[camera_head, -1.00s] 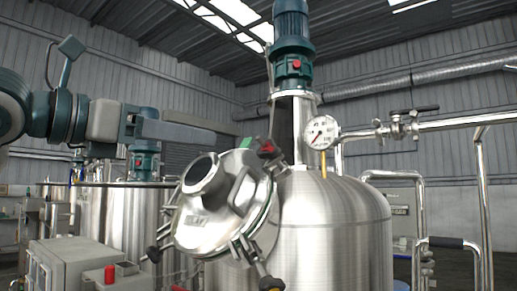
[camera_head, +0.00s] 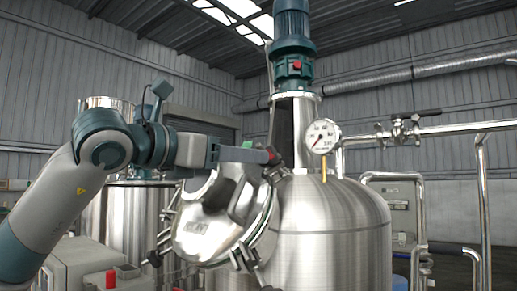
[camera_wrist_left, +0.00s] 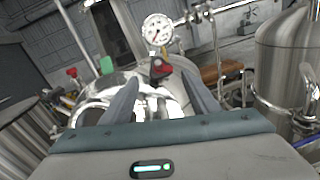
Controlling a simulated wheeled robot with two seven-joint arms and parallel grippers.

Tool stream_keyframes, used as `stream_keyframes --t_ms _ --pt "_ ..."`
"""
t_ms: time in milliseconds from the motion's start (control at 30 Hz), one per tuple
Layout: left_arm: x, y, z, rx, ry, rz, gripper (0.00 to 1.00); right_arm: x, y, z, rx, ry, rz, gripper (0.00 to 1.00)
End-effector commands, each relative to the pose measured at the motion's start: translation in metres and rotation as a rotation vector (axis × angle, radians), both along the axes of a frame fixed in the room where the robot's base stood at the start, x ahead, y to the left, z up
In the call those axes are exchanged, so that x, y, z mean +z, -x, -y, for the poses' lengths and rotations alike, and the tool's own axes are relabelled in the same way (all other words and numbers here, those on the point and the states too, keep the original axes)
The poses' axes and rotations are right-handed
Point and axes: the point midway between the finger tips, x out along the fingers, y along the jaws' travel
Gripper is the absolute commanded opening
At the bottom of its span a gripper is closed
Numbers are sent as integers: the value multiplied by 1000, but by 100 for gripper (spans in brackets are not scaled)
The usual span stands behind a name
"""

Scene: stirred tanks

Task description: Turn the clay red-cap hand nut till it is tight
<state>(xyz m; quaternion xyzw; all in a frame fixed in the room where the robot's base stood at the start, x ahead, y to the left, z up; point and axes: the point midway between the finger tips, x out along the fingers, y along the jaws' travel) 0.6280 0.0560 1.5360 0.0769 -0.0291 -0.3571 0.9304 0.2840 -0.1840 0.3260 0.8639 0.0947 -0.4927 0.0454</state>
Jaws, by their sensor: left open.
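The red-cap hand nut (camera_head: 273,155) sits at the top of the round steel manway lid (camera_head: 205,235), on the side of the shiny tank. It also shows in the left wrist view (camera_wrist_left: 160,67), a little beyond my fingertips and roughly centred between them. My left gripper (camera_head: 262,156) reaches in from the left at the nut, and partly hides it in the head view. In the left wrist view its two fingers (camera_wrist_left: 158,80) are spread apart with nothing held between them. Whether a finger touches the nut cannot be told. My right gripper is not in view.
Other dark clamp nuts (camera_head: 154,257) stand around the lid's rim. A pressure gauge (camera_head: 321,136) stands just right of the nut, near the motor column (camera_head: 292,60). A valve pipe (camera_head: 455,127) runs to the right. A grey box (camera_head: 75,278) stands low at the left.

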Motion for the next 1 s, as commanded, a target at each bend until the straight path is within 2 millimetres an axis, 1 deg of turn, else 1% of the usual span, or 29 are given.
stream_keyframes --t_ms 33,100,300,500,767,867,900,933,967,1000 --pt "3 -7 7 -2 0 -3 55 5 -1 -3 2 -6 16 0" --pt "2 -15 14 -1 0 -3 55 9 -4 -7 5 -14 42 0" --pt "2 -33 30 -1 1 -2 55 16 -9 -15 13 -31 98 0" --pt "0 -39 35 0 1 -1 55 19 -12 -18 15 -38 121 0" --pt "0 -40 36 0 1 -1 55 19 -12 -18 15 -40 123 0" --pt "0 -40 36 0 1 -1 34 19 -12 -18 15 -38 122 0" --pt "0 -40 36 0 1 -1 24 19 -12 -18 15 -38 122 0" --pt "0 -40 36 0 1 -1 17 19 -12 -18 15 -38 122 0" --pt "0 -40 36 0 1 -1 14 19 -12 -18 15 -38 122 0" --pt "0 -40 36 0 1 -1 14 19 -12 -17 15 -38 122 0"
